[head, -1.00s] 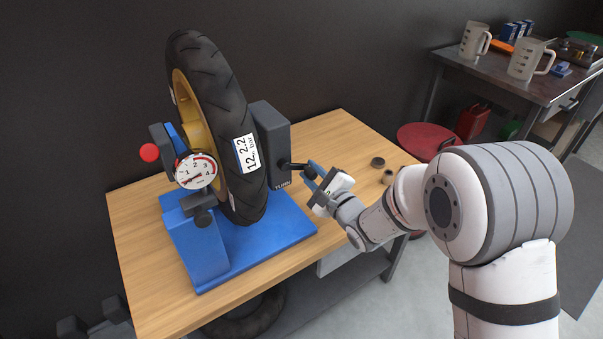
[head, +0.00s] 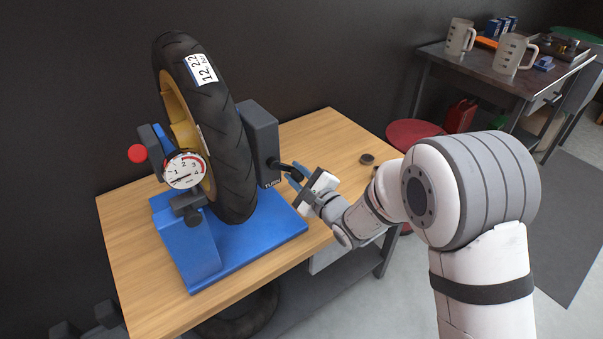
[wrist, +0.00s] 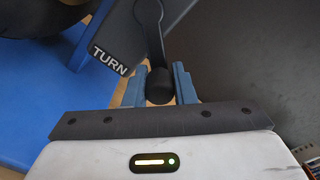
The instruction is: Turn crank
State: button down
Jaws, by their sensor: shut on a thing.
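The black crank (wrist: 152,40) hangs from the dark grey housing marked TURN (head: 261,140), right of the tyre. My gripper (head: 296,175) is at the crank's end. In the wrist view the blue fingers (wrist: 160,85) stand on both sides of the crank's round black knob (wrist: 160,88), shut on it. The black tyre (head: 225,125) stands upright on the blue stand (head: 220,250), its white label (head: 201,69) near the top. A white dial gauge (head: 185,170) faces me at the stand's front.
The stand sits on a wooden table (head: 140,285). A small dark ring (head: 367,159) lies near the table's right edge. A red stool (head: 412,132) is beyond it. A metal side table (head: 470,70) with two measuring jugs stands at the back right.

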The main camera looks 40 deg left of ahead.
jog(key=c, duration=1.4)
grip_release()
jog(key=shift+s+a+r, duration=0.1)
jog(key=shift+a+r, duration=0.05)
jog(key=shift+r, duration=0.35)
jog(key=shift+o, duration=1)
jog(key=shift+f, duration=0.15)
jog(key=shift+d, duration=0.35)
jog(key=d, duration=0.4)
jog(key=s+d, duration=0.1)
jog(key=d, duration=0.2)
jog(key=shift+c, duration=0.4)
